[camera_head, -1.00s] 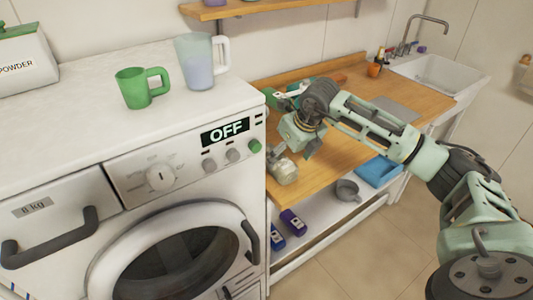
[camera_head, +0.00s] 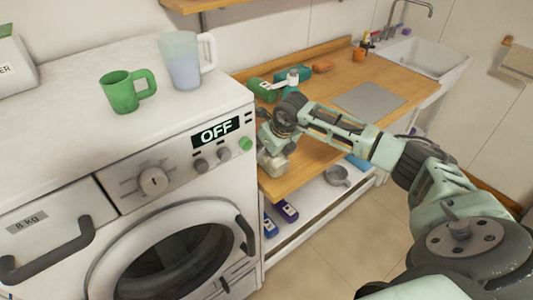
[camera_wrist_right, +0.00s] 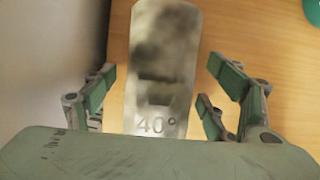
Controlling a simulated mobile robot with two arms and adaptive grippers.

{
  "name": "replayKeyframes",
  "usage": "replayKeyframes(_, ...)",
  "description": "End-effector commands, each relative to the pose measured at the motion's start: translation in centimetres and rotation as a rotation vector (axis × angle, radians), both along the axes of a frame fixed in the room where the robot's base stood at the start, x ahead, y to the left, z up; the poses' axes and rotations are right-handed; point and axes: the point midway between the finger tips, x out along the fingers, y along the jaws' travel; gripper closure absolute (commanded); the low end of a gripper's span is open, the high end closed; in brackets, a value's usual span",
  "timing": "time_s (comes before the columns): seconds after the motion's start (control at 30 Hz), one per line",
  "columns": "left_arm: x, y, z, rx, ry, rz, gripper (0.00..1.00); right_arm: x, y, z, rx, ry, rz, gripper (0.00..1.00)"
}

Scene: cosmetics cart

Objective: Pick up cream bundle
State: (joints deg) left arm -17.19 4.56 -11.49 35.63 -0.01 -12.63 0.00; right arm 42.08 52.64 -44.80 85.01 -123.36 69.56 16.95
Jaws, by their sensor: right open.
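The cream bundle (camera_head: 273,163) sits on the wooden counter's near left corner, beside the washing machine. In the right wrist view the bundle (camera_wrist_right: 163,60) is a pale block with grey-brown patches and "40°" on its near part. My right gripper (camera_head: 268,148) is over the bundle and partly hides it in the head view. In the right wrist view the right gripper (camera_wrist_right: 160,95) is open, with fingers on both sides of the bundle and gaps visible. My left gripper is not in view.
The white washing machine (camera_head: 75,185) stands directly left, with a green mug (camera_head: 121,92) and a translucent jug (camera_head: 183,62) on top. Green bottles (camera_head: 263,88) lie at the counter's back. A grey mat (camera_head: 368,100) and sink (camera_head: 425,55) are farther right.

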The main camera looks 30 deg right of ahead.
Motion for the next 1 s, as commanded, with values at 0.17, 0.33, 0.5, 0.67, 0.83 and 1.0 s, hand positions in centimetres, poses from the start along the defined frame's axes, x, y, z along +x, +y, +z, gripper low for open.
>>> replayKeyframes(0.17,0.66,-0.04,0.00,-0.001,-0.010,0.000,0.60,0.00,-0.03,-0.05,-0.001,0.000,0.000,0.22)
replayKeyframes(0.33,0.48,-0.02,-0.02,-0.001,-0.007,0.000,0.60,0.00,-0.03,-0.04,-0.001,0.000,0.000,0.36)
replayKeyframes(0.5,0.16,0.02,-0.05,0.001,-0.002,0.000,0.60,0.00,-0.03,-0.01,-0.001,0.000,0.000,0.51)
replayKeyframes(0.67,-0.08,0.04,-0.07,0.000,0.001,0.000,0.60,0.00,-0.04,0.00,-0.001,0.000,0.000,0.65)
replayKeyframes(0.83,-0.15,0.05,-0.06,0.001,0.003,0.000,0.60,0.05,-0.05,0.08,-0.001,-0.002,0.000,0.76)
replayKeyframes(1.0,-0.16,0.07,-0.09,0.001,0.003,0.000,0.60,0.06,-0.05,0.11,-0.001,-0.002,0.000,0.76)
